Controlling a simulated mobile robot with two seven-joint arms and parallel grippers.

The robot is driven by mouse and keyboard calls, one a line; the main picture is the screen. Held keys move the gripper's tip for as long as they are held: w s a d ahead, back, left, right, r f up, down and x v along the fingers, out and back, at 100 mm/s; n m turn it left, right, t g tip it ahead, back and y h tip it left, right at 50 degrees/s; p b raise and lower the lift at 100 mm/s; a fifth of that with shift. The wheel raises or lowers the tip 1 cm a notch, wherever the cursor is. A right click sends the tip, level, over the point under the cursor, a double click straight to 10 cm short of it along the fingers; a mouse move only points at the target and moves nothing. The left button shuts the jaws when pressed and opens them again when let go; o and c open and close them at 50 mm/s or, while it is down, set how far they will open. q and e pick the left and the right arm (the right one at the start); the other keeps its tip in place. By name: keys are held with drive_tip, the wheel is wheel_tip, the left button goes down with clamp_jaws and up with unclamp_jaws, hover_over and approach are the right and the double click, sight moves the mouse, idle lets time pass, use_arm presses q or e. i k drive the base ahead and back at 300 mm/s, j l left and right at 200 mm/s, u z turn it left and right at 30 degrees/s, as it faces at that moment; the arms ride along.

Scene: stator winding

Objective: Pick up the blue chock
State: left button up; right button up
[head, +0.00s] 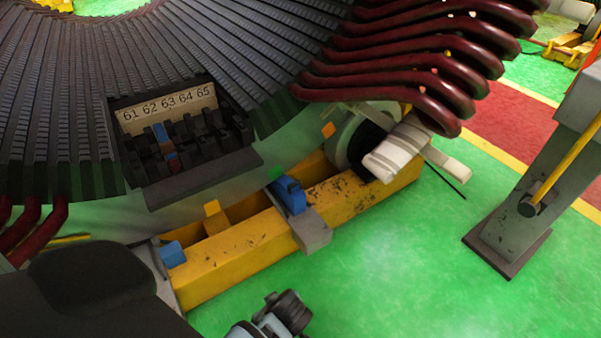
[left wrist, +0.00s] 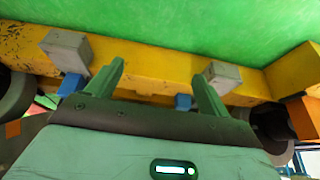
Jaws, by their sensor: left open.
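A blue chock (head: 288,195) sits on the yellow beam (head: 240,251) beside a grey block, below the stator. A second blue chock (head: 172,254) is at the beam's near left end. In the left wrist view two blue pieces show behind the beam's grey blocks, one at left (left wrist: 70,85) and one, partly hidden, near the right finger (left wrist: 183,102). My left gripper (left wrist: 157,70) is open in that view, its two green fingers apart in front of the yellow beam with nothing between them. I cannot make out its jaws in the head view. My right gripper is not in view.
The large dark stator (head: 60,130) with dark red coil ends (head: 410,50) fills the upper left. Blue pieces (head: 161,133) also lie in its slots by the number strip (head: 165,108). A grey post (head: 530,190) stands at right. Green floor (head: 420,270) is clear at lower right.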

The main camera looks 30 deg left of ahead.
sight(290, 192)
drive_tip(key=i+j, duration=1.2)
drive_tip(key=i, duration=0.2)
